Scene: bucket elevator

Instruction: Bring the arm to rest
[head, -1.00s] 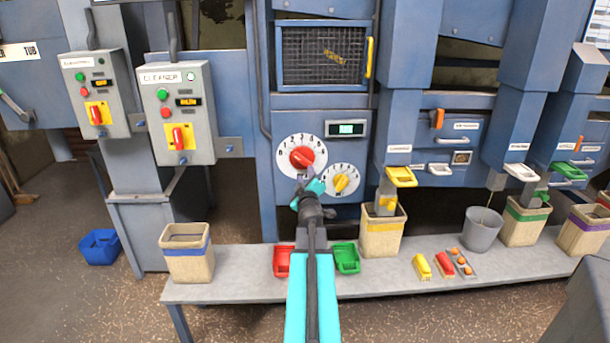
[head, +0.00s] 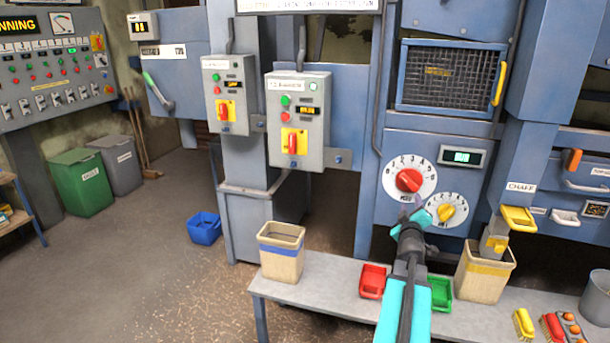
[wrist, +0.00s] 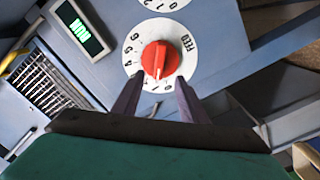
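My gripper (head: 419,203) is held up in front of the blue machine panel, just below the red dial knob (head: 408,180) in the head view. In the wrist view my gripper (wrist: 158,92) has its two dark fingers spread apart with nothing between them. The red knob (wrist: 160,60) on its white numbered dial shows beyond the fingertips, apparently apart from them. My arm reaches up from the bottom of the head view, over the bench.
A yellow knob (head: 447,211) and a lit display (head: 463,157) flank the dial. The bench (head: 330,285) below carries a red scoop (head: 373,281), a green scoop (head: 440,292) and bins. Two switch boxes, including the cleaner box (head: 298,118), hang left. Floor is open at left.

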